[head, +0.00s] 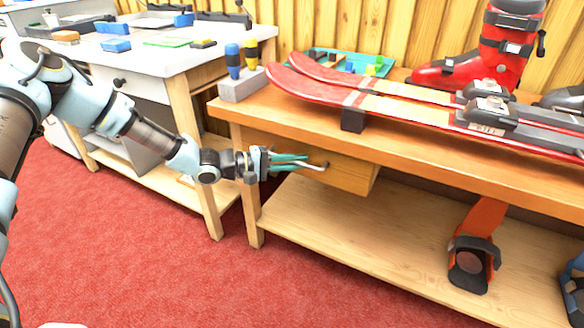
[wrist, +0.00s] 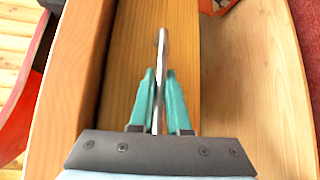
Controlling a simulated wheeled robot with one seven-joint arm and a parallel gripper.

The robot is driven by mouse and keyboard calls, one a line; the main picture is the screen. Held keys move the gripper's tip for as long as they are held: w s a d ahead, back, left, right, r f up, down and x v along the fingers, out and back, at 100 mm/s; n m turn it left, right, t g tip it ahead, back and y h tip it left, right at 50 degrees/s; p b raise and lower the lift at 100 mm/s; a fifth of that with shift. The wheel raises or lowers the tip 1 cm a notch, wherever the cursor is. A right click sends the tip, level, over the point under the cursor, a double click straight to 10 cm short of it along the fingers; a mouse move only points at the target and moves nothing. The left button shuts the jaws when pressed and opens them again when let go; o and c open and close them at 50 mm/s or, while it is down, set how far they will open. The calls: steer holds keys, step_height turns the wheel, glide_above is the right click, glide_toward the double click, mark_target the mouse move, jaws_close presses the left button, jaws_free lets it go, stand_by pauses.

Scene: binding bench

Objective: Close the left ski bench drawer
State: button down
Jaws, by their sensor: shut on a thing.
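The left ski bench drawer (head: 352,176) hangs under the left part of the ski bench top in the head view. Its plain wooden front also shows in the wrist view (wrist: 185,22). Its front lies close under the bench's front edge; I cannot tell exactly how far out it stands. A metal bar handle (wrist: 162,50) is fixed to the front. My gripper (head: 291,162) reaches in from the left, and its teal fingers (wrist: 159,90) are shut on the handle, one on each side. The fingers partly hide the handle and the drawer's left part.
The ski bench (head: 420,150) bears red skis (head: 340,88), a red ski boot (head: 490,60) and a block with two screwdrivers (head: 242,85). Its lower shelf (head: 370,240) holds an orange item (head: 478,240). A white-topped workbench (head: 150,50) stands left. Red carpet in front is clear.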

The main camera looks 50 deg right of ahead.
steer(key=shift+w+d, duration=0.1)
steer(key=shift+d, duration=0.05)
steer(key=c, duration=0.9)
jaws_free()
steer(key=shift+r, duration=0.1)
steer(key=v, duration=1)
steer(key=shift+w+a, duration=0.15)
steer(key=shift+a, duration=0.25)
steer(key=shift+a, duration=0.1)
